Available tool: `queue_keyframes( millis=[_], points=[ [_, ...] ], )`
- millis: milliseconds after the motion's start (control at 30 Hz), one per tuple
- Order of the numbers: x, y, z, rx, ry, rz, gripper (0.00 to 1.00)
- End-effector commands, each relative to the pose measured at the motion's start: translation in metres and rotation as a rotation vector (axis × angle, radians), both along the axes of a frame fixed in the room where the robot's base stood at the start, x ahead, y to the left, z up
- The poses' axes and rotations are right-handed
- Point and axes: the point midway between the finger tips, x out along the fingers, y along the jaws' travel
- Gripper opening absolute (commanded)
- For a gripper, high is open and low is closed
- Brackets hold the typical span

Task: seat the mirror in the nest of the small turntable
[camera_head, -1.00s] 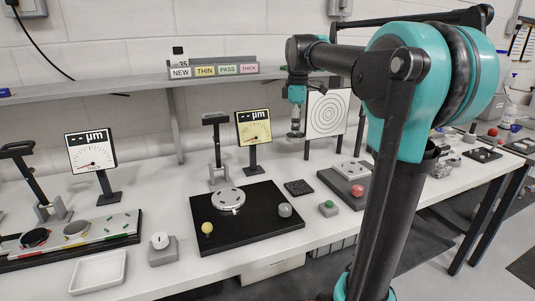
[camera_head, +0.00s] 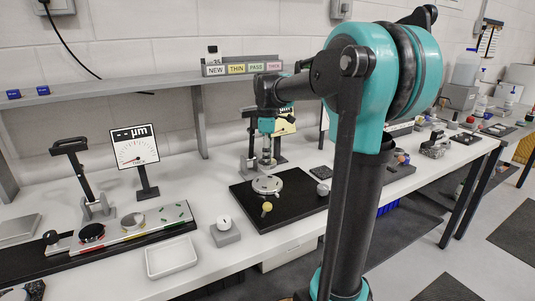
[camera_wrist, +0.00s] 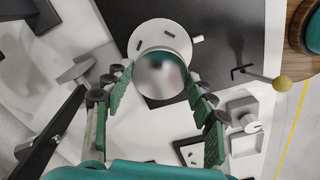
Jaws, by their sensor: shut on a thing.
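My gripper (camera_head: 267,158) points down just above the small turntable in the head view. In the wrist view its green-padded fingers (camera_wrist: 161,77) are shut on the mirror (camera_wrist: 158,80), a round grey reflective disc. The turntable (camera_head: 267,185) is a pale round disc on a black base plate (camera_head: 300,206). In the wrist view the turntable (camera_wrist: 160,31) lies beyond the mirror, which covers part of it. The nest is not clearly visible. The mirror appears above the turntable; I cannot tell whether they touch.
A yellow knob (camera_head: 267,207) stands at the plate's front, also in the wrist view (camera_wrist: 282,84). A grey box with a white knob (camera_head: 225,231) and a white tray (camera_head: 171,258) are to the left. A dial stand (camera_head: 135,148) stands behind the coloured strip.

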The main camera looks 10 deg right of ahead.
Motion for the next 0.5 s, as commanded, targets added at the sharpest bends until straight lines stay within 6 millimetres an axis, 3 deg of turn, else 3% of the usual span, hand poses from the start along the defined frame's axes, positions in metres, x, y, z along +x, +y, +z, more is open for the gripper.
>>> queue_keyframes(
  millis=[500],
  points=[
    [0.0, 0.0, -0.042, 0.0, 0.0, 0.0, 0.23]
  ],
)
